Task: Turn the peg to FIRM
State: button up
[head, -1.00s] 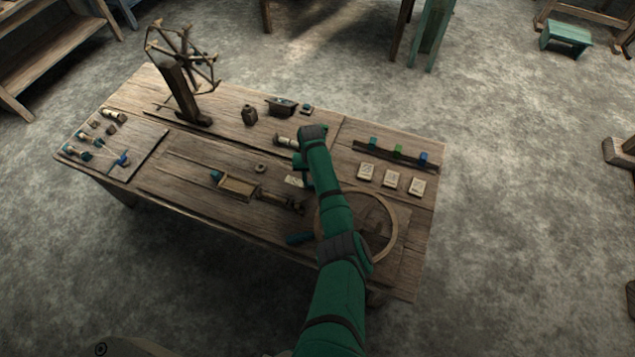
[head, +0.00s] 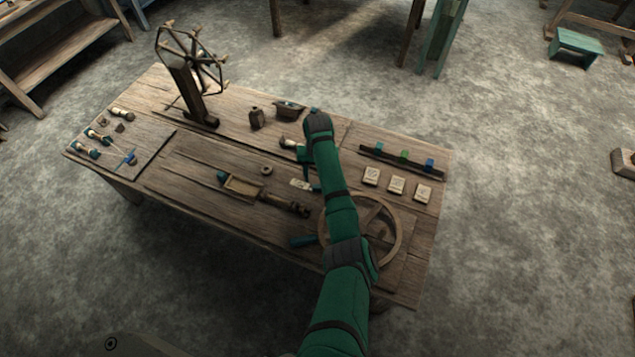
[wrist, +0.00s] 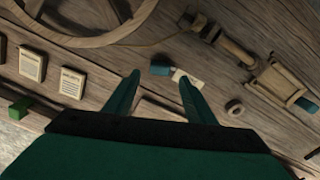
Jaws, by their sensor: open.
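A small teal knob (wrist: 160,68) sits against a pale label plate (wrist: 187,77) on the table; it looks like the peg, but its lettering is too small to read. In the head view the pale plate (head: 301,184) lies just left of my arm, with a bit of teal at its right end. In the wrist view my gripper (wrist: 158,76) is open, its two teal fingers spread with the knob and plate appearing between and just beyond the tips. I see nothing held. In the head view my arm hides most of the gripper. Contact cannot be told.
A wooden wheel (head: 397,228) lies right of my forearm. Several pale cards (head: 396,185) and a rack with coloured blocks (head: 403,157) are at the right. A wooden shuttle-like tray (head: 243,187) and a small ring (head: 266,170) lie left. A spoked winder (head: 190,85) stands at back left.

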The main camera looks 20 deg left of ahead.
notch_tip(320, 180, up, 5)
jog(key=shift+w+d, duration=0.1)
jog(key=shift+a, duration=0.2)
dwell(0.4)
